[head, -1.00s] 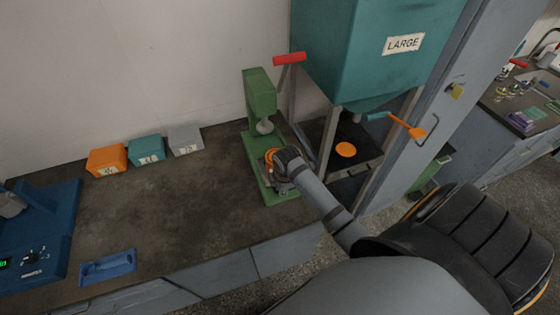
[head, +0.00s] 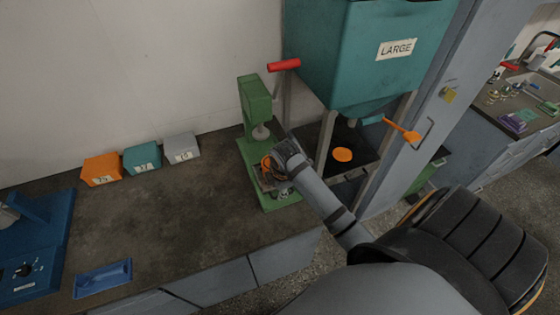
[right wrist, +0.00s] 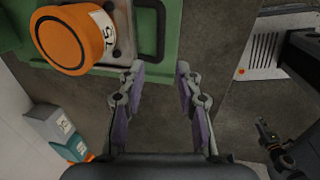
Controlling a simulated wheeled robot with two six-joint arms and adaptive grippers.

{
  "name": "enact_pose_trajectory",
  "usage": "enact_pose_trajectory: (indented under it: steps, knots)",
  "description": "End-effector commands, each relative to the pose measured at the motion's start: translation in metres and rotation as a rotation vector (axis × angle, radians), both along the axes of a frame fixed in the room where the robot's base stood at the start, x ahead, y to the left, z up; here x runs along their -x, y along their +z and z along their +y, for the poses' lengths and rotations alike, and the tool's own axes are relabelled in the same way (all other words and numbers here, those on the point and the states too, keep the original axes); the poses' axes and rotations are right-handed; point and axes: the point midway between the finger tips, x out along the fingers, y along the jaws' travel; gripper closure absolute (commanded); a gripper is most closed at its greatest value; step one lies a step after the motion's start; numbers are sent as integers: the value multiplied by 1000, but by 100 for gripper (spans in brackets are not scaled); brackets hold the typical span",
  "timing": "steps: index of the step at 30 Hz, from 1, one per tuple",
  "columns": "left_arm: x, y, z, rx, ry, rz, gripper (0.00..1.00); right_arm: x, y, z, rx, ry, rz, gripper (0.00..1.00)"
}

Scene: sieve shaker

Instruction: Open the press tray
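The green press (head: 254,97) stands on the bench in the head view. In the right wrist view its metal tray (right wrist: 121,50) lies on the green base (right wrist: 190,38), with a black loop handle (right wrist: 160,30) at its edge. An orange round container (right wrist: 66,42) with a white label sits on the tray. My right gripper (right wrist: 160,75) is open, with its two fingers apart and nothing between them. Its tips are just short of the handle, and I see no contact. In the head view the wrist hides most of the tray. My left gripper is not in view.
A teal hopper marked LARGE (head: 375,55) on metal legs stands right of the press, with a red lever (head: 284,65) close by. Orange (head: 102,170), teal (head: 141,158) and grey (head: 181,148) boxes line the wall. The bench middle is clear.

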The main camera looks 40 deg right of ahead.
Motion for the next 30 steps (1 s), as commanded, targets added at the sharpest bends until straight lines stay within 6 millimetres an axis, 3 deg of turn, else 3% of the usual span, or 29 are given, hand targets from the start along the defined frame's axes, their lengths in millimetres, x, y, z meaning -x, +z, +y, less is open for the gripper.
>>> enact_pose_trajectory:
  steps: [3, 9, 30]
  knots:
    - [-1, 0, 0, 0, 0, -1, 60, 5, 29, 1, 2, 1, -3, 66]
    - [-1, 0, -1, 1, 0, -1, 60, 11, 60, 3, 1, 1, -2, 66]
    - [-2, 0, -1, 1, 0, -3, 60, 14, 66, 3, 0, 0, 2, 66]
